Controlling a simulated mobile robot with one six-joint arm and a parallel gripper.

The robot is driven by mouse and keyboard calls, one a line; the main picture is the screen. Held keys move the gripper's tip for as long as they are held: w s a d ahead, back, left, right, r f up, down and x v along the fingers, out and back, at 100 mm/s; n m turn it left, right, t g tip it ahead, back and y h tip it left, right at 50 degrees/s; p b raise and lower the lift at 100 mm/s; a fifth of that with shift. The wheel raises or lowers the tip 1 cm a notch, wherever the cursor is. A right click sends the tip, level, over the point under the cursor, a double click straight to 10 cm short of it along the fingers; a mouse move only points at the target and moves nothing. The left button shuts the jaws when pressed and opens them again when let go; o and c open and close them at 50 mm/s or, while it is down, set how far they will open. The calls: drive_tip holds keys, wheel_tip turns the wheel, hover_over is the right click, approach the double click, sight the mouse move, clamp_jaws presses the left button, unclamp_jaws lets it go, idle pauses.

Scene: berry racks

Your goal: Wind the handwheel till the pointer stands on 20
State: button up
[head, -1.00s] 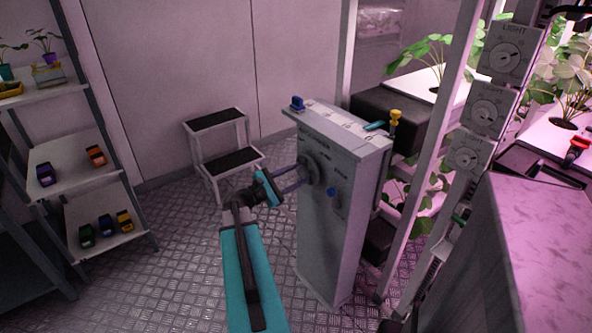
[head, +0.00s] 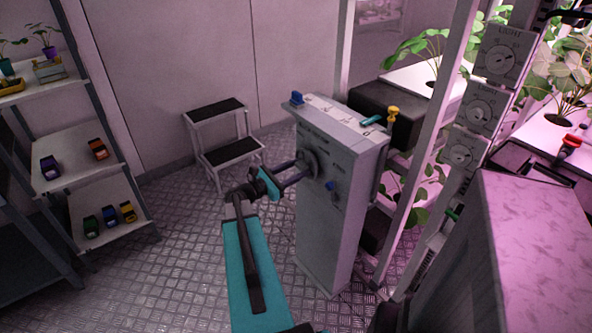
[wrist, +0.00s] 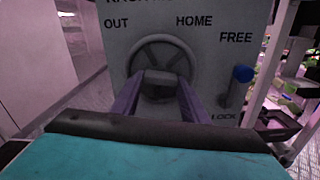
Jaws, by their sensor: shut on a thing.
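The grey handwheel (head: 309,163) is on the front face of a grey cabinet (head: 325,235). In the wrist view the handwheel (wrist: 162,42) shows its round rim and spokes under the words OUT and HOME. My gripper (head: 304,170) reaches it from the front left. In the wrist view my gripper (wrist: 160,88) is shut on a grey block-like part at the wheel's middle, which hides the lower wheel. A white scale strip (head: 335,108) runs along the cabinet top, with a teal marker (head: 372,119) near its right end. Its numbers are too small to read.
A blue-knobbed lever (wrist: 242,74) sits right of the wheel between FREE and LOCK, its knob raised towards FREE. A step stool (head: 225,135) stands behind left. Shelves (head: 85,165) are at far left. Plant racks and a pale bench (head: 530,240) crowd the right.

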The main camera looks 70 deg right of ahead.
drive_tip(key=shift+w+d+r, duration=0.1)
drive_tip(key=shift+w+r, duration=0.05)
drive_tip(key=o, duration=0.9)
drive_tip(key=shift+o, duration=0.8)
drive_tip(key=b+v, duration=0.1)
drive_tip(key=v, duration=1.2)
drive_tip(key=shift+a+b, duration=0.35)
drive_tip(key=shift+a, duration=0.05)
drive_tip(key=shift+w, duration=0.1)
